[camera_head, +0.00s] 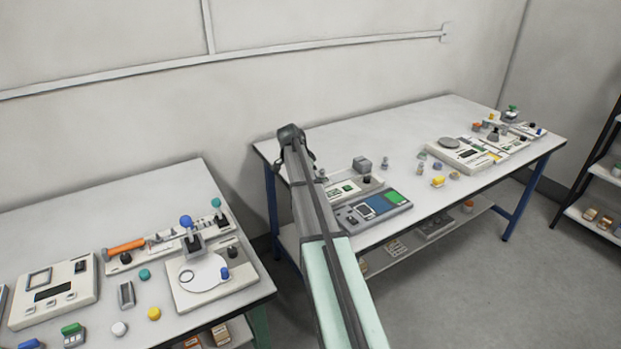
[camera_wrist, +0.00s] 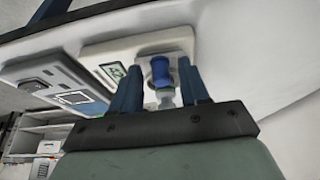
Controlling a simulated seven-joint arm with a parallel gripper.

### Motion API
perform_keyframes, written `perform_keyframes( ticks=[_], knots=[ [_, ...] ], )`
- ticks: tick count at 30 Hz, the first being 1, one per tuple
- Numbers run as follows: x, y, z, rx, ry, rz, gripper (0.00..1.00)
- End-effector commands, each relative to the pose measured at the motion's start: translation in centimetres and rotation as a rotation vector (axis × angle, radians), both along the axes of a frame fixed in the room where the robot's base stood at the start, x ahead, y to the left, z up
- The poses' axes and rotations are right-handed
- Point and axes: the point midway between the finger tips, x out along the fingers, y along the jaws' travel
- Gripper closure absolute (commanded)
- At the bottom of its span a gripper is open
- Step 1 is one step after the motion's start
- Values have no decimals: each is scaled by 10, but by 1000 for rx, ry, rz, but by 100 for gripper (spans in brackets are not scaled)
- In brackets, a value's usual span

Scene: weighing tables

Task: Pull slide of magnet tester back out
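A white device with a small green display (camera_head: 347,189), which seems to be the magnet tester, sits on the right table, partly hidden behind my arm. In the wrist view its pale body (camera_wrist: 142,45) lies just beyond the fingers. A blue knob (camera_wrist: 160,71) stands between the fingers in that view, with a pale greenish piece below it. My gripper (camera_wrist: 158,83) is open, with a visible gap on each side of the knob. I cannot tell how deep the knob sits between the fingers. The slide is not clearly visible.
A grey device with a blue and green panel (camera_head: 379,206) adjoins the white one in front. A grey block (camera_head: 362,164) stands behind. Scales and small weights fill the right table's far end. The left table (camera_head: 190,180) holds other instruments; a gap separates the tables.

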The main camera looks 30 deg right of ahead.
Motion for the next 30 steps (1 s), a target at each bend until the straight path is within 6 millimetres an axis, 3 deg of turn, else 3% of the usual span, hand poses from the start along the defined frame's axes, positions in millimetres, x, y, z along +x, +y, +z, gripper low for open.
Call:
perform_keyframes(
  ticks=[11, 30],
  knots=[
    [0, 1, 7, -2, -1, -1, 54],
    [1, 44, 107, -2, -2, 1, 54]
  ],
)
